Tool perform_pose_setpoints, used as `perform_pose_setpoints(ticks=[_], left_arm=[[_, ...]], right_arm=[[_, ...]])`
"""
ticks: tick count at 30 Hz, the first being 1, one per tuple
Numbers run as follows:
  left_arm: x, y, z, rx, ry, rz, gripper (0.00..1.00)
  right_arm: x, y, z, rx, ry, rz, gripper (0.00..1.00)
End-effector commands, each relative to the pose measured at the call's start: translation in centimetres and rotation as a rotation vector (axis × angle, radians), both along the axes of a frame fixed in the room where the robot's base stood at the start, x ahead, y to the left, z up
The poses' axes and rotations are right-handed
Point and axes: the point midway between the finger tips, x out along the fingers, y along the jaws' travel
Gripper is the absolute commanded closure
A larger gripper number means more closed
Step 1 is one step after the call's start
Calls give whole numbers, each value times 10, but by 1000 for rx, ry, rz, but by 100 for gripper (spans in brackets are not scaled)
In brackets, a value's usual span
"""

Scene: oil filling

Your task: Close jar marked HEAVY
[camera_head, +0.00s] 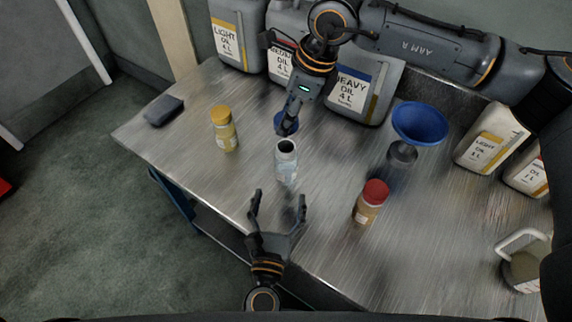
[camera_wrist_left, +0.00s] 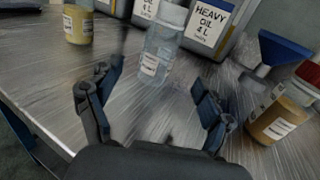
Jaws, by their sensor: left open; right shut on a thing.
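An open clear jar (camera_head: 286,163) with a pale label stands upright near the middle of the table; its label is too small to read. It also shows between and beyond the fingers in the left wrist view (camera_wrist_left: 163,45). My left gripper (camera_head: 278,197) is open and empty, in front of the jar and apart from it. My right gripper (camera_head: 290,128) is shut on a blue lid (camera_head: 280,120) just behind and above the jar's open mouth. The lid is partly hidden by the fingers.
A yellow-lidded jar (camera_head: 224,130) stands to the left, a red-lidded jar (camera_head: 370,202) to the right. A blue funnel (camera_head: 420,122) stands at the right rear. Large oil canisters, including the HEAVY one (camera_head: 362,90), line the back. A dark block (camera_head: 164,110) lies at the left edge.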

Motion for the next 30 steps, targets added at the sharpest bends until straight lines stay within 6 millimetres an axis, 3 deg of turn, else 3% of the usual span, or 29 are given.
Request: perform_pose_setpoints(ticks=[9, 15, 21, 30], left_arm=[[62, -9, 1, -1, -3, 2, 20], [89, -13, 1, 0, -2, 0, 20], [100, -14, 0, -1, 0, 0, 20], [101, -14, 0, -1, -1, 0, 22]], right_arm=[[0, 0, 0, 0, 0, 0, 66], [0, 0, 0, 0, 0, 0, 66], [0, 0, 0, 0, 0, 0, 66], [0, 0, 0, 0, 0, 0, 66]])
